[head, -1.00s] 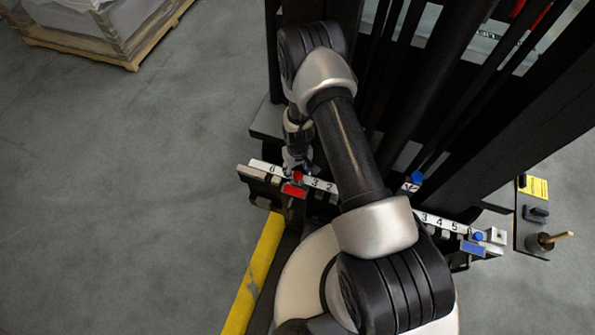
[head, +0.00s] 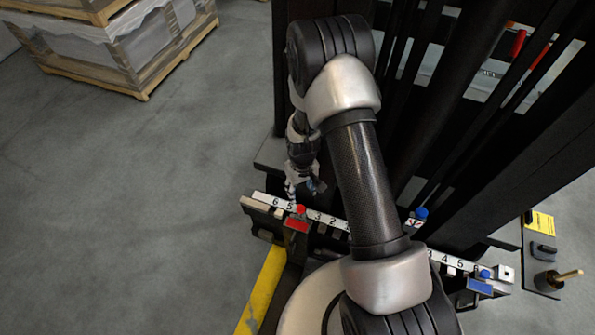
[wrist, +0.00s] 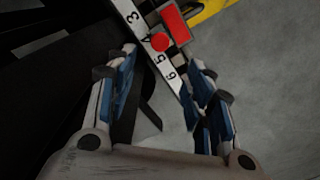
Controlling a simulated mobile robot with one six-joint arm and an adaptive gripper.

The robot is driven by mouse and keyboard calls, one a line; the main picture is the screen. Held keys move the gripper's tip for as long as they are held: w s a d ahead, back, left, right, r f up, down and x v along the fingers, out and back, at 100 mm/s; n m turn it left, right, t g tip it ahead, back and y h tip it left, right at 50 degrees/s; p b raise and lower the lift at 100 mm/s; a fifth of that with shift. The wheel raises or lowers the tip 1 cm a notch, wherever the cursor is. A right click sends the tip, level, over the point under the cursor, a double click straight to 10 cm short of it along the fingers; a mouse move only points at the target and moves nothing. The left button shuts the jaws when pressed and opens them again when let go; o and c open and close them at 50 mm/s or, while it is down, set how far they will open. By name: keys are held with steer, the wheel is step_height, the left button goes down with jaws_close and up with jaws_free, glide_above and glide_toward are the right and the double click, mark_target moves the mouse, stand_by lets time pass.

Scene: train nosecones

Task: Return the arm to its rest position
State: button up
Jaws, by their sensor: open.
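My gripper (wrist: 163,82) is open and empty in the wrist view, its two blue-padded fingers spread apart. In the head view my gripper (head: 300,190) hangs below my folded arm, just above the left numbered rail (head: 263,197). The rail also shows in the wrist view (wrist: 172,76), beyond the fingers, with numbers 3 to 6 visible. A red knob (head: 300,209) and a red block (head: 296,225) sit on that rail. The red knob (wrist: 160,41) and red block (wrist: 175,24) also show in the wrist view, apart from the fingers. My arm hides the rail's middle.
Black mast beams (head: 500,130) stand to the right of my arm. The right rail (head: 450,263) carries blue knobs and a blue block (head: 480,287). A yellow bar (head: 262,288) lies below the left rail. The floor at left is open, with wrapped pallets (head: 130,60) behind.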

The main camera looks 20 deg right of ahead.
steer(key=s+r+t, duration=0.2)
steer(key=s+r, duration=0.1)
steer(key=r, duration=2.5)
steer(key=s+r+m+t, duration=0.1)
steer(key=s+r, duration=0.5)
steer(key=s, duration=0.3)
steer(key=s+r+t, duration=0.1)
steer(key=s+r, duration=0.6)
steer(key=s, duration=0.3)
steer(key=shift+r+m+t, duration=0.3)
steer(key=shift+m, duration=0.1)
steer(key=shift+a, duration=0.1)
